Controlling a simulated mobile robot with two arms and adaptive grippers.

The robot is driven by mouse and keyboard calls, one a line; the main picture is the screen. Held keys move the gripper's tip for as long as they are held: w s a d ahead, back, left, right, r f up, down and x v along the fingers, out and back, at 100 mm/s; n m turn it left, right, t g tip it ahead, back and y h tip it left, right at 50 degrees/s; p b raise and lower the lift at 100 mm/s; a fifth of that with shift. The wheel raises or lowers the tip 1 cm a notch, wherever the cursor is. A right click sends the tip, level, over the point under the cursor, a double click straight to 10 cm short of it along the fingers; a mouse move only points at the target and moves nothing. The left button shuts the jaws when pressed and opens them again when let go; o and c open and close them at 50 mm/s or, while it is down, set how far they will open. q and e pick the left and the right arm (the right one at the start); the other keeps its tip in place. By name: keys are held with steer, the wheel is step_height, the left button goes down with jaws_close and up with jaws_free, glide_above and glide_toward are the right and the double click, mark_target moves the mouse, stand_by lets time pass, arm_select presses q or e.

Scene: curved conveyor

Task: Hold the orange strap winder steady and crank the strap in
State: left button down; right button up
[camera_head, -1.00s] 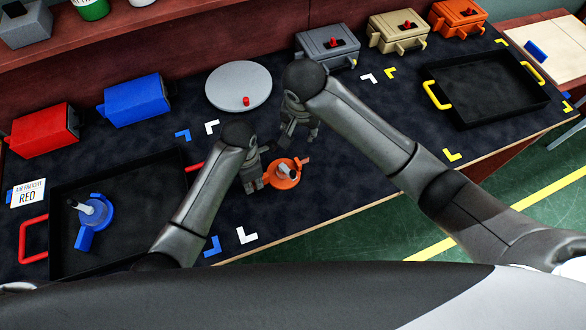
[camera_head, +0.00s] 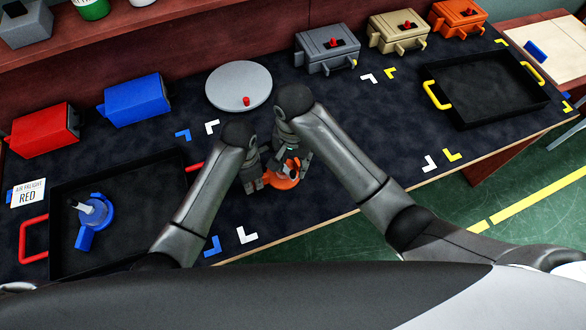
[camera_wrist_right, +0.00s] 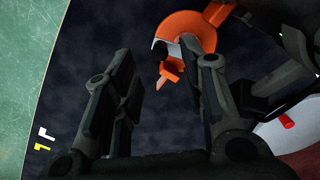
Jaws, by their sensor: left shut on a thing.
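The orange strap winder (camera_head: 284,180) stands on the dark mat, partly hidden by my grippers. In the right wrist view the winder (camera_wrist_right: 205,32) shows its round orange body, a dark knob-like part and a short orange tab. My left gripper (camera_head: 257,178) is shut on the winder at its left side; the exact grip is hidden. My right gripper (camera_head: 297,157) is above and beside the winder, at its far right side. In the right wrist view the right gripper's fingers (camera_wrist_right: 165,70) are apart and empty, with the winder beyond them.
A black tray (camera_head: 65,185) with a blue winder (camera_head: 95,212) stands at left. A grey turntable (camera_head: 235,80) with a red knob is behind my grippers. An empty black tray with yellow handles (camera_head: 438,95) is at right. Boxes with cranks line the back. The mat's middle right is clear.

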mark_target(293, 172)
step_height(293, 172, down, 5)
stand_by(0.3)
jaws_close()
